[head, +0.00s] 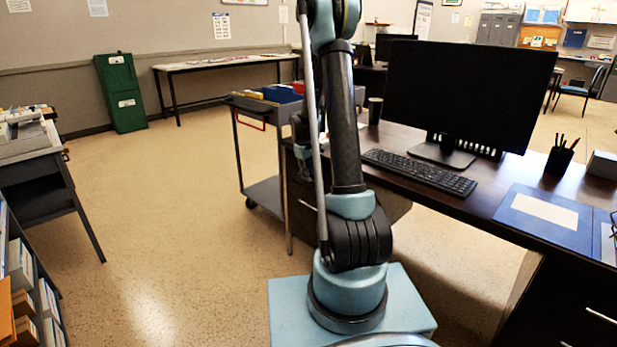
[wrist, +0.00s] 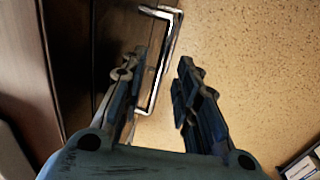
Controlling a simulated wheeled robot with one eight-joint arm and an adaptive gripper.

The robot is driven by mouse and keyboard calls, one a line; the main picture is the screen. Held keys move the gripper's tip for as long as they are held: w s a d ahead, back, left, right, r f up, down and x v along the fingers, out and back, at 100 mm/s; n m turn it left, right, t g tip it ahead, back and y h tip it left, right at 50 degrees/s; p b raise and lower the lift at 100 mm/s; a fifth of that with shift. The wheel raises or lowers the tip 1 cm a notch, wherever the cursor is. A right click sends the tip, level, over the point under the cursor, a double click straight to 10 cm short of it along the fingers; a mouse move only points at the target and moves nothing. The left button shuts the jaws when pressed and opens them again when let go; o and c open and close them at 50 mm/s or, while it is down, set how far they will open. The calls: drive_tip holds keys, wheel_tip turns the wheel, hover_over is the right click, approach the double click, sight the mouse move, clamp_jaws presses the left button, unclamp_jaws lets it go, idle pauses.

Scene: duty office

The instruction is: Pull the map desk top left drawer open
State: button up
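The map desk (head: 400,140) has a dark wooden top and a left drawer stack (head: 303,222) partly behind my arm. In the wrist view a dark drawer front (wrist: 112,28) fills the left side, with a silver bar handle (wrist: 168,55) standing out from it. My gripper (wrist: 158,65) is open. The handle's long bar runs between its two fingers, closer to the left one; I cannot tell if either touches it. In the head view my gripper (head: 302,140) is largely hidden behind my arm by the desk's left end. Whether the drawer is shut cannot be told.
A monitor (head: 465,90), keyboard (head: 420,172), pen cup (head: 560,158) and blue folder (head: 545,217) stand on the desk. A grey trolley (head: 262,185) stands close by the desk's left end. Open floor (head: 170,220) lies left. A side table (head: 35,150) is further left.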

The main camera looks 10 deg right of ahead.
drive_tip(key=shift+d+f, duration=0.1)
drive_tip(key=shift+f, duration=0.4)
clamp_jaws()
